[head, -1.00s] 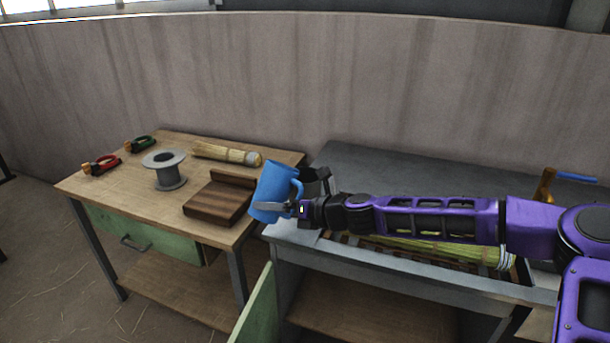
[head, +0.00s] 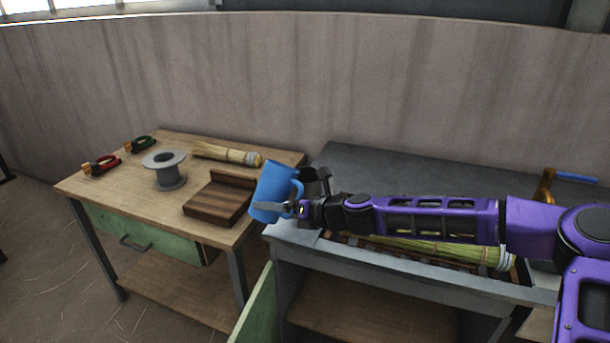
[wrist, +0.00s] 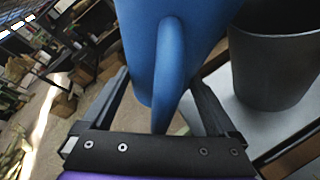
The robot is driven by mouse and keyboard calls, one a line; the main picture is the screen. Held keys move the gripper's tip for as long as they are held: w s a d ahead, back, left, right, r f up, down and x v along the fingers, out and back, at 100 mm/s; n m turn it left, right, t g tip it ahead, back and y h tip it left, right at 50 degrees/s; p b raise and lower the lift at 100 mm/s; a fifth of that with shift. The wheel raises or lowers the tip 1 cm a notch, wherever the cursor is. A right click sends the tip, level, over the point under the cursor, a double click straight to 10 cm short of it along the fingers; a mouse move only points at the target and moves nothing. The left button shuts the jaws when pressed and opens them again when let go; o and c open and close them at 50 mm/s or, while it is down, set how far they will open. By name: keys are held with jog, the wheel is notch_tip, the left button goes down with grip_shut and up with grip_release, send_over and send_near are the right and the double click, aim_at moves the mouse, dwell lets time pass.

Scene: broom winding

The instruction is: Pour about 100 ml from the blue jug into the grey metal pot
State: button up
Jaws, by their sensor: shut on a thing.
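The blue jug (head: 270,190) is held by my gripper (head: 288,209) and is tilted slightly, above the left end of the grey bench. In the wrist view the jug (wrist: 190,35) stands between my two fingers, with its handle (wrist: 172,75) toward the camera. The grey metal pot (head: 318,180) stands upright on the bench just right of the jug, partly hidden behind the jug and my arm. The wrist view shows the pot (wrist: 272,65) close beside the jug on the right. The liquid is not visible, and no stream shows.
On the wooden table (head: 130,185) to the left are a wooden block (head: 218,200), a grey spool (head: 165,170), a straw bundle (head: 228,155), and red (head: 100,165) and green (head: 140,144) tools.

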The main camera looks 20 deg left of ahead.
aim_at(275, 223)
jog(key=shift+f, duration=0.1)
jog(key=shift+s+a+f+n, duration=0.1)
jog(key=shift+s+f+n, duration=0.15)
jog(key=shift+f, duration=0.4)
jog(key=shift+s+a+f+n+t+h, duration=0.2)
jog(key=shift+f+n+t+h, duration=0.2)
jog(key=shift+f+n+t, duration=0.2)
jog(key=n, duration=0.1)
jog(key=f+n+t, duration=0.1)
jog(key=shift+s+n+t+h, duration=0.1)
jog(key=shift+n+t+h, duration=0.2)
jog(key=shift+n+h, duration=0.1)
